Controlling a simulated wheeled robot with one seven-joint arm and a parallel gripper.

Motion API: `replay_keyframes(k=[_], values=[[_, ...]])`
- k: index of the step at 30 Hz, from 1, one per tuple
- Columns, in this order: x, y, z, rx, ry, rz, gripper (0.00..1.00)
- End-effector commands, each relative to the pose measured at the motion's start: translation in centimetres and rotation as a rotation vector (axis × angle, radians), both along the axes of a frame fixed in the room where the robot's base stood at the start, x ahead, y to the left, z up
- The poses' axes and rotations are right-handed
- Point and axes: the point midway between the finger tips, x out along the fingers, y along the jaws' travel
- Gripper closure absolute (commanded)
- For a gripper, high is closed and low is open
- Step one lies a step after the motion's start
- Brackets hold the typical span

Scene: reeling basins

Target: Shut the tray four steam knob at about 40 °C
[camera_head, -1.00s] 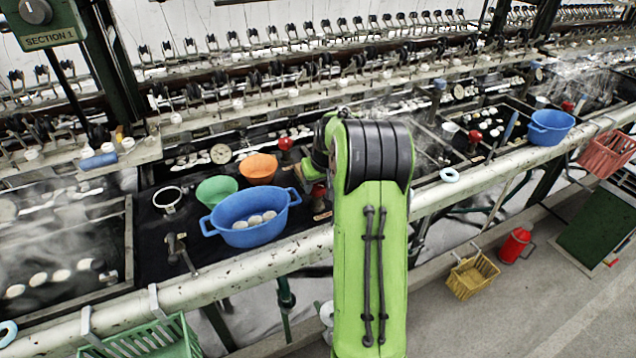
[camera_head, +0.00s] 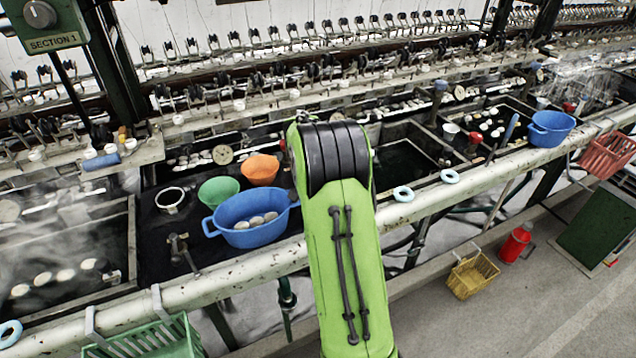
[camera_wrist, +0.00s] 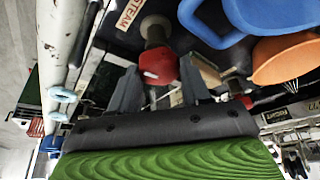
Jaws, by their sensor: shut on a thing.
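In the wrist view a red steam knob (camera_wrist: 157,63) sits on a short stem between the two dark fingers of my gripper (camera_wrist: 160,74), which are shut on it. A label reading STEAM (camera_wrist: 127,13) is beside it. In the head view my green arm hides the gripper and this knob. A basin of dark water (camera_head: 405,165) lies just right of my arm, with no clear steam over it. No tray number or temperature reading is legible.
A blue tub (camera_head: 252,222) with cocoons, a green bowl (camera_head: 217,190) and an orange bowl (camera_head: 260,170) stand left of my arm. A second red knob (camera_head: 282,145) is beside the orange bowl. A pale pipe (camera_head: 230,280) runs along the front edge.

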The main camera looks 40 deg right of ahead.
Motion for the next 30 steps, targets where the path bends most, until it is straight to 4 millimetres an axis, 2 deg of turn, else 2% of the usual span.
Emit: replay_keyframes(k=[9,21,22,26,30], values=[[0.04,0.05,0.01,0.000,0.001,-0.074,0.83],[0.05,0.02,0.00,0.000,-0.001,-0.080,0.83],[0.05,0.02,0.00,0.000,-0.001,-0.080,0.48],[0.05,0.02,0.00,0.000,0.000,-0.079,0.28],[0.04,0.03,0.00,0.000,0.000,-0.079,0.27]])
